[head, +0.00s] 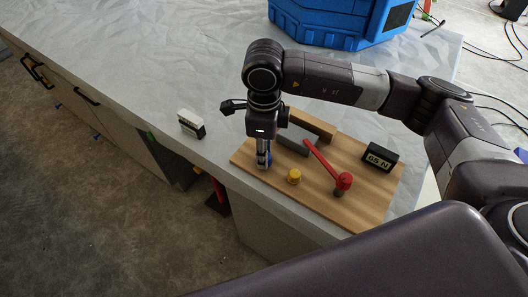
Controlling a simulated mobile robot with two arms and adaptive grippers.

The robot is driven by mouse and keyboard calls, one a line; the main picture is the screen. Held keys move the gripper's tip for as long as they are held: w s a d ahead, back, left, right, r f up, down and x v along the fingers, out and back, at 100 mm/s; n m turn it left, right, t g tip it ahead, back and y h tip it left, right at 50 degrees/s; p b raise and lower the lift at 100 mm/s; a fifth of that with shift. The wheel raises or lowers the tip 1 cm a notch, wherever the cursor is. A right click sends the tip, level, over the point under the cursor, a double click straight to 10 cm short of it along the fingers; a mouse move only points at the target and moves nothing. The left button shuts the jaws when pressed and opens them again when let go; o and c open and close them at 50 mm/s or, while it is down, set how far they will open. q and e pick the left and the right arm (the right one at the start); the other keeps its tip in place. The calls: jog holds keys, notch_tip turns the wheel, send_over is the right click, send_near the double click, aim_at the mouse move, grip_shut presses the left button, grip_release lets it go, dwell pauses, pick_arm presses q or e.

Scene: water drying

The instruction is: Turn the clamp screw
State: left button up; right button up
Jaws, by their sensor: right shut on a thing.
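My right gripper (263,152) points straight down over the left part of the wooden board (361,202). A grey metal block (298,142) and a wooden block (312,126) are just right of the gripper. A red lever (322,162) with a round red end lies across the board. A yellow cap (294,176) stands in front of it. My left gripper is not in view.
A black box (379,157) marked "65 N" sits at the board's right. A white and black box (191,123) stands on the grey worktop (130,60) to the left. A blue case (340,22) is at the back. The worktop's left part is clear.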

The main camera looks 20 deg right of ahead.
jog(key=o, duration=1.2)
jog(key=shift+c, duration=0.2)
notch_tip(320, 180, up, 12)
